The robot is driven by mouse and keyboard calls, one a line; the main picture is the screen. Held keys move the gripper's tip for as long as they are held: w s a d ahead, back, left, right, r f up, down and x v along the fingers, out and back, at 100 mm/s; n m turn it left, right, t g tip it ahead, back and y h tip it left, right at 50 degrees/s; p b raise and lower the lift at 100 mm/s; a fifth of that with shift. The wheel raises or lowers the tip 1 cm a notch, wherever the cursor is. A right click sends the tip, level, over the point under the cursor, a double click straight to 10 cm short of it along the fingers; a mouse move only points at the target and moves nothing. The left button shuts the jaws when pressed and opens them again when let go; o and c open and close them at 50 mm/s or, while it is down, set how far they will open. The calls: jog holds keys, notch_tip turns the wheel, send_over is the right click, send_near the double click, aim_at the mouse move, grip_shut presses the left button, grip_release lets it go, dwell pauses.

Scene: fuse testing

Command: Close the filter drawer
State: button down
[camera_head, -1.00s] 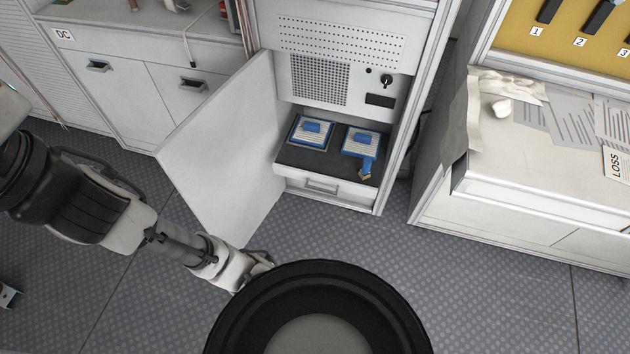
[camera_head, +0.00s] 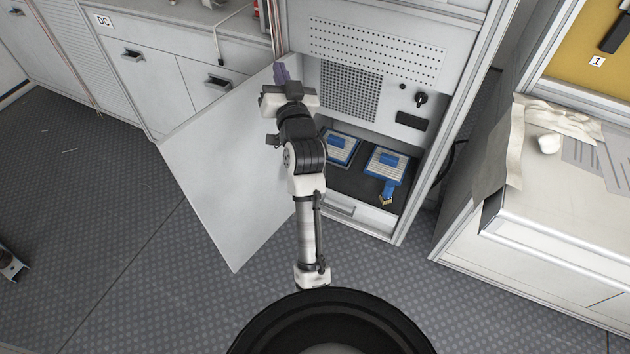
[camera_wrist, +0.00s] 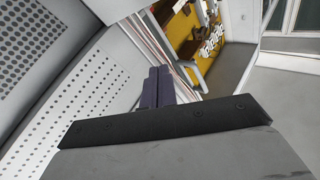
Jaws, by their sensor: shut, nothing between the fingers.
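The filter drawer (camera_head: 372,216), with a white front and a dark top surface, is low in the white cabinet. Two blue-framed filters lie on its dark surface: a left filter (camera_head: 341,148) and a right filter (camera_head: 386,166). A blue piece with a yellowish end hangs off the right one's front. My arm hides the drawer's left part. I cannot tell how far the drawer is pulled out. My gripper (camera_head: 281,72) is shut and empty, raised near the upper edge of the open cabinet door. Its dark purple fingers (camera_wrist: 158,88) lie together in the wrist view.
The cabinet door (camera_head: 225,165) stands open to the left. The perforated panel (camera_head: 375,52) with a knob is above the drawer. A white bench (camera_head: 550,225) stands right, and counter cupboards (camera_head: 160,90) stand left. The floor in front is open.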

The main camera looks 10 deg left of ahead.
jog(key=s+a+f+m+t+h, duration=0.1)
jog(key=s+a+f+m+h, duration=0.15)
jog(key=f+m, duration=0.55)
jog(key=s+a+f+m+t+h, duration=0.1)
jog(key=s+a+f+m+t, duration=0.3)
jog(key=f, duration=0.7)
jog(key=s+d+f+m+g+h, duration=0.2)
jog(key=s+d+f+m+h, duration=0.1)
jog(key=f, duration=0.4)
jog(key=s+d+f+m+g+h, duration=0.3)
jog(key=s+f+m, duration=0.1)
jog(key=f, duration=0.3)
jog(key=s+d+f+m+g+h, duration=0.2)
jog(key=s+d+f+m+h, duration=0.15)
jog(key=f, duration=0.35)
jog(key=x, duration=1.4)
jog(key=shift+d+r+h+p, duration=0.25)
jog(key=shift+d+h+p, duration=0.05)
jog(key=shift+d, duration=0.15)
jog(key=shift+w, duration=0.1)
